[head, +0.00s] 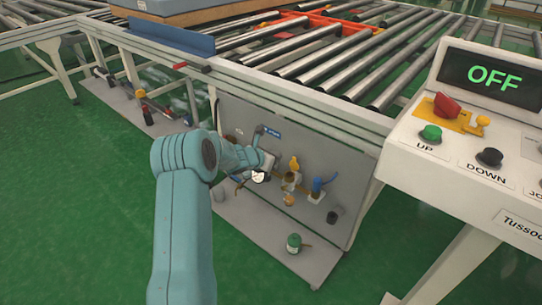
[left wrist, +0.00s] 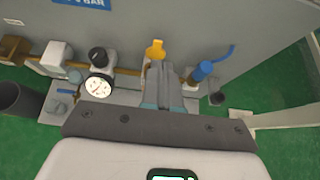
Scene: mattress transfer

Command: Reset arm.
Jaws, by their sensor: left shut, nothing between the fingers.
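My left arm is teal and reaches from the bottom of the head view toward the grey pneumatic panel (head: 300,140). My left gripper (head: 267,162) is in front of the panel. In the left wrist view its fingers (left wrist: 168,75) are together with nothing between them. A yellow valve handle (head: 295,163) stands upright just past the fingertips, and it also shows in the left wrist view (left wrist: 155,49). Whether the fingers touch it I cannot tell. A round pressure gauge (left wrist: 97,87) is left of the fingers. My right gripper is not in view.
A blue fitting with a hose (left wrist: 203,70) is right of the handle. A control box (head: 480,120) with an OFF display, a red switch (head: 447,104) and push buttons stands at right. A roller conveyor (head: 330,62) runs above the panel. Green floor (head: 80,210) is clear at left.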

